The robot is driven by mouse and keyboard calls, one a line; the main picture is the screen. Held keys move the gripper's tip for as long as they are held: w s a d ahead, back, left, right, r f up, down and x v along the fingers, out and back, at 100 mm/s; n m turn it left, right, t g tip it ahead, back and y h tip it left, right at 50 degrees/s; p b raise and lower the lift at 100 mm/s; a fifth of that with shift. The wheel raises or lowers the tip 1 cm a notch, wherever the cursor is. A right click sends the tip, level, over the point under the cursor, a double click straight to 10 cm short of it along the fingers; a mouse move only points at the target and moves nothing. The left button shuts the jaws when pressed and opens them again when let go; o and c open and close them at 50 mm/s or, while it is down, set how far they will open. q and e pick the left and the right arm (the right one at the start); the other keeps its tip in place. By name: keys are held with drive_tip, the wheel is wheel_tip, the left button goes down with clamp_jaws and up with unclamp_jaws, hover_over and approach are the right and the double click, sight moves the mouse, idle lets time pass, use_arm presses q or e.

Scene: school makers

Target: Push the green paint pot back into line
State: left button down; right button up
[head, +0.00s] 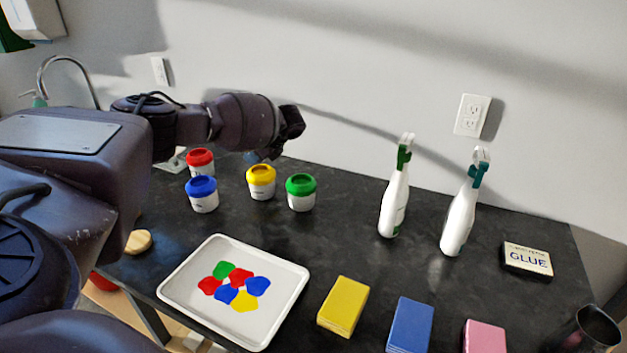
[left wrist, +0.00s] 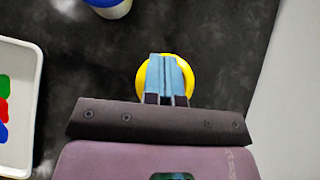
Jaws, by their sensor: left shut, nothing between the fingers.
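The green paint pot (head: 301,193) stands upright on the dark counter, right of the yellow pot (head: 261,182) and a little nearer to me. The blue pot (head: 203,195) and the red pot (head: 200,162) stand farther left. My left gripper (head: 256,157) is shut and empty, just above and behind the yellow pot. In the left wrist view its closed fingers (left wrist: 166,76) cover the middle of the yellow lid (left wrist: 189,75); I cannot tell whether they touch it. The green pot does not show in that view. My right gripper is out of view.
A white tray (head: 178,284) with paint blobs lies in front of the pots. Two spray bottles (head: 394,204) (head: 460,216) stand to the right. Yellow (head: 343,304), blue (head: 409,325) and pink blocks (head: 484,337) line the front.

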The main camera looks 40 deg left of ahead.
use_arm(q)
drive_tip(key=b, duration=0.2)
hover_over(314, 187)
drive_tip(key=d, duration=0.2)
drive_tip(key=f, duration=0.3)
drive_tip(key=w+f+b, duration=0.1)
drive_tip(key=f, duration=0.1)
drive_tip(key=shift+d+f, duration=0.25)
drive_tip(key=shift+d, duration=0.15)
drive_tip(key=shift+s+a+r, duration=0.3)
drive_tip(key=shift+a, duration=0.15)
